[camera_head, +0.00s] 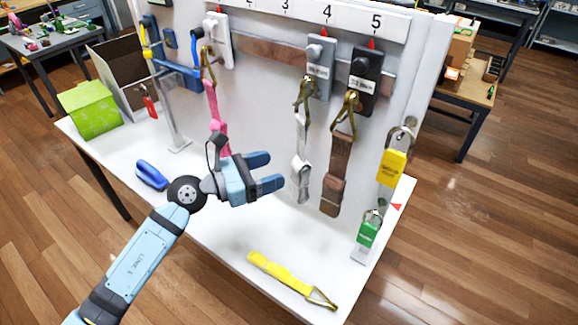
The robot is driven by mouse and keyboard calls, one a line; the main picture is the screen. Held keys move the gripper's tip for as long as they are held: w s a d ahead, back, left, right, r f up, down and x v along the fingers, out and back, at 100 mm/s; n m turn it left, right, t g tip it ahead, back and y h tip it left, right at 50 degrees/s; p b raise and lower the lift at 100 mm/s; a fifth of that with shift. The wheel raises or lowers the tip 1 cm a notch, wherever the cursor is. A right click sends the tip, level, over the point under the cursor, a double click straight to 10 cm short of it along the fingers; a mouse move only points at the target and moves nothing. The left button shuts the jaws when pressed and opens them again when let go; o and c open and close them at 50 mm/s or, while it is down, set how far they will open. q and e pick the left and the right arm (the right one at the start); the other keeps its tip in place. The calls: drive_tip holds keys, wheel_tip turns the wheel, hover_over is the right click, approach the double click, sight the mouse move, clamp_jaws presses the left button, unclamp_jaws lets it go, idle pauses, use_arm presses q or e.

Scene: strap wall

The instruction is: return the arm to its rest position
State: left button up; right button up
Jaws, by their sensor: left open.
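My left gripper (268,174) is in front of the white strap wall (262,103), above the white table. Its two blue fingers point right, are apart, and hold nothing. A pink strap (214,108) hangs just behind it to the left. A grey-white strap (301,150) hangs under position 4, right of the fingertips and apart from them. A brown strap (338,165) hangs under position 5. My left arm (135,262) reaches in from the lower left. My right gripper is not in view.
A yellow strap (278,270) with a metal hook lies on the white table (222,235) at the front. A blue object (151,175) lies at its left edge. A green box (90,109) stands at the back left.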

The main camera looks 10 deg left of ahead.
use_arm(q)
drive_tip(key=s+a+f+n+t+y+p, duration=0.3)
drive_tip(key=s+a+n+t, duration=0.35)
drive_tip(key=n, duration=1.25)
drive_tip(key=s+d+f+n+g+y+p, duration=0.1)
drive_tip(key=s+f+n+g+y, duration=0.2)
drive_tip(key=s+f+n, duration=0.4)
drive_tip(key=s+d+f+n+g+y, duration=0.1)
drive_tip(key=s+f+n+g+y, duration=0.2)
drive_tip(key=s+f+n, duration=0.4)
wheel_tip(320, 180, down, 7)
drive_tip(key=n+y, duration=0.1)
drive_tip(key=n, duration=0.9)
drive_tip(key=shift+s+y+p, duration=0.2)
drive_tip(key=shift+y+p, duration=0.15)
drive_tip(key=shift+y, duration=0.05)
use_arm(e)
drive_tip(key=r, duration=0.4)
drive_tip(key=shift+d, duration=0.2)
use_arm(q)
drive_tip(key=shift+r, duration=0.1)
